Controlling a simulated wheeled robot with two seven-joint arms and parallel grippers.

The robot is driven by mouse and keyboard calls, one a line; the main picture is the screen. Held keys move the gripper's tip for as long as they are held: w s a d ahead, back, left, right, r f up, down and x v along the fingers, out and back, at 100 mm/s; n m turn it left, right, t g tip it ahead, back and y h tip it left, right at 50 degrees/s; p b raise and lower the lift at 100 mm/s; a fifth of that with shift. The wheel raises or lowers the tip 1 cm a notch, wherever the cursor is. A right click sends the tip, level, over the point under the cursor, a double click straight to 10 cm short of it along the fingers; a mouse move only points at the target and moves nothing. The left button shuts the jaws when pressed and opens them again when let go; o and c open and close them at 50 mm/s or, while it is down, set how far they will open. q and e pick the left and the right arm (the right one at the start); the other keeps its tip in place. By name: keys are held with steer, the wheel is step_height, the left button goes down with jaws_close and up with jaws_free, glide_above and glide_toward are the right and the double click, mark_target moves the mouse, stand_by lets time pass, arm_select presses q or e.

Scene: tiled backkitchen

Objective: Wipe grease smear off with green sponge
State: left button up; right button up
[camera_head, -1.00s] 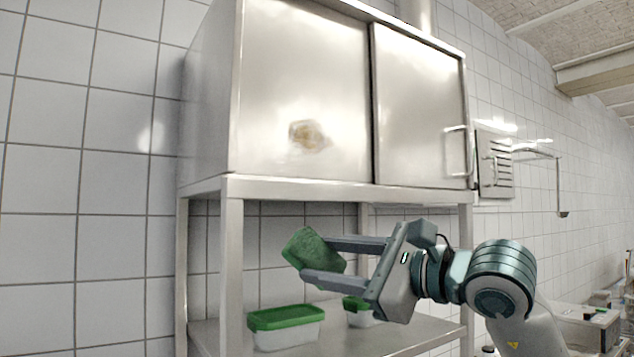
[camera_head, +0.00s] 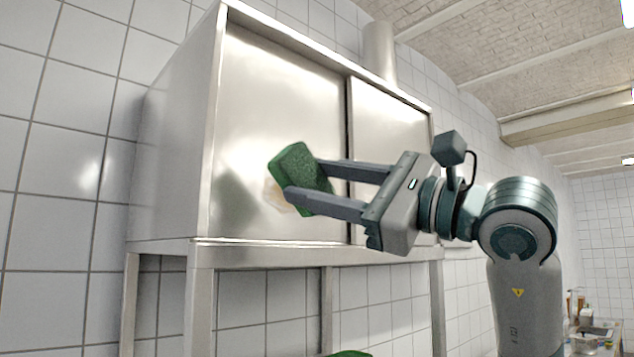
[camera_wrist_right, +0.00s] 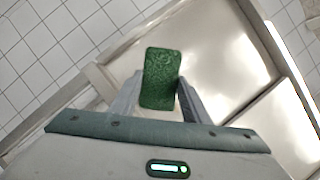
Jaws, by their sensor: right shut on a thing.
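The green sponge (camera_head: 301,172) is held between the fingers of my right gripper (camera_head: 307,180), which is shut on it. The sponge also shows upright between the fingers in the right wrist view (camera_wrist_right: 161,78). The brownish grease smear (camera_head: 273,194) is on the left door (camera_head: 270,100) of the steel cabinet. The sponge is in front of the smear and hides most of it; its lower left part shows. I cannot tell whether the sponge touches the door. My left gripper is not in view.
The cabinet's right door (camera_head: 388,130) overlaps behind my right gripper and arm. The cabinet stands on a steel frame (camera_head: 200,300) against a tiled wall. A green lid (camera_head: 348,354) shows at the bottom edge. The space left of the cabinet is clear.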

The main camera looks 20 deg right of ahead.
mark_target(301, 214)
steer(key=shift+w+a, duration=0.35)
steer(key=shift+w, duration=0.2)
steer(key=shift+w+a+p, duration=0.2)
steer(key=shift+w+p, duration=0.2)
steer(key=shift+w, duration=0.2)
steer(key=shift+w+a+p, duration=0.15)
steer(key=shift+w+p, duration=0.25)
steer(key=shift+w, duration=0.15)
steer(key=shift+w+a+f+p, duration=0.1)
steer(key=shift+w+a+p, duration=0.2)
steer(key=shift+w, duration=0.35)
steer(key=shift+w+a+p, duration=0.2)
steer(key=shift+w+p, duration=0.05)
steer(key=shift+w, duration=0.35)
steer(key=shift+w+a, duration=0.25)
steer(key=shift+w, duration=0.6)
steer(key=shift+d, duration=0.15)
steer(key=shift+w+d+b, duration=0.3)
steer(key=shift+d, duration=0.45)
steer(key=shift+w+d, duration=0.3)
steer(key=shift+d, duration=0.5)
